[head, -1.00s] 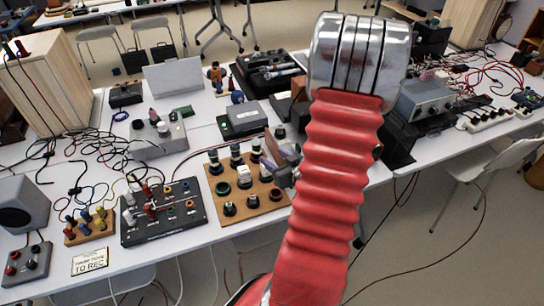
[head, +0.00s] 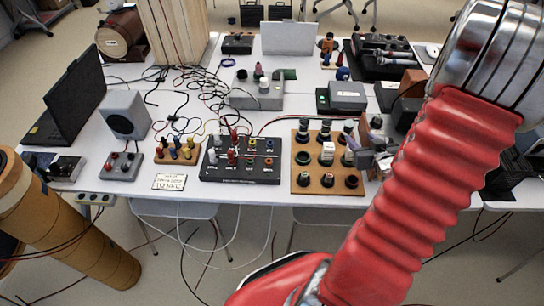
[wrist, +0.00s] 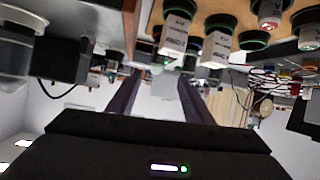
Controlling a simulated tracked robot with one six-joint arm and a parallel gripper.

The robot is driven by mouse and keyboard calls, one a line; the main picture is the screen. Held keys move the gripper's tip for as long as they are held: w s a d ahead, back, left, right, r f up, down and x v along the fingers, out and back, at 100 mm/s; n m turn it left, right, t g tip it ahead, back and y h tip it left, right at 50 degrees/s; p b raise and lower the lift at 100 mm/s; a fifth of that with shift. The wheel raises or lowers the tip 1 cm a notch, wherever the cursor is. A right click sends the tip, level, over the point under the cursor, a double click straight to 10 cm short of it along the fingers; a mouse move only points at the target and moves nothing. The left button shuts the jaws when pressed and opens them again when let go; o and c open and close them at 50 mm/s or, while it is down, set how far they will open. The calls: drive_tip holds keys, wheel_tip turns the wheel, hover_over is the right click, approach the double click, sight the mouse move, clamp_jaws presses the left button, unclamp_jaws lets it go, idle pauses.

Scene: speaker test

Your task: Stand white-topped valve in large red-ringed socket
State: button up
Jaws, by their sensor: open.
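A wooden board (head: 315,188) on the table carries rows of dark round sockets and small valves. In its back row, a valve with a pale top (head: 348,126) stands at the right; I cannot tell surely if it is the white-topped one. A white block-shaped piece (head: 327,149) stands mid-board. I cannot pick out the large red-ringed socket; ring colours are too small. My gripper (head: 372,152) is at the board's right edge, partly hidden by my red arm. In the wrist view its fingers (wrist: 158,100) are apart and empty. Two white blocks (wrist: 216,47) show above them there.
A black panel with knobs (head: 240,172) lies left of the board. Grey boxes (head: 346,94) and a device with knobs (head: 258,95) stand behind. Loose cables (head: 200,85) cover the table's back left. A small white sign (head: 169,181) lies near the front edge.

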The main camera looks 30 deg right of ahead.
drive_tip(key=w+a+r+n+g, duration=0.1)
drive_tip(key=w+a+r+g, duration=0.35)
drive_tip(key=a+r, duration=0.85)
drive_tip(key=s+a+r+y, duration=0.1)
drive_tip(key=s+a+r, duration=0.1)
drive_tip(key=s+a, duration=0.2)
drive_tip(key=s+a+r+n+g+y, duration=0.1)
drive_tip(key=s+a, duration=0.3)
drive_tip(key=a, duration=0.7)
drive_tip(key=s+a+r+n+g+y, duration=0.1)
drive_tip(key=s+a+r+y, duration=0.1)
drive_tip(key=a, duration=0.6)
drive_tip(key=s+r, duration=0.1)
drive_tip(key=s, duration=0.1)
drive_tip(key=shift+s+a+r+y, duration=0.25)
drive_tip(key=shift+s+r+y, duration=0.05)
drive_tip(key=shift+s, duration=0.05)
drive_tip(key=shift+d, duration=0.15)
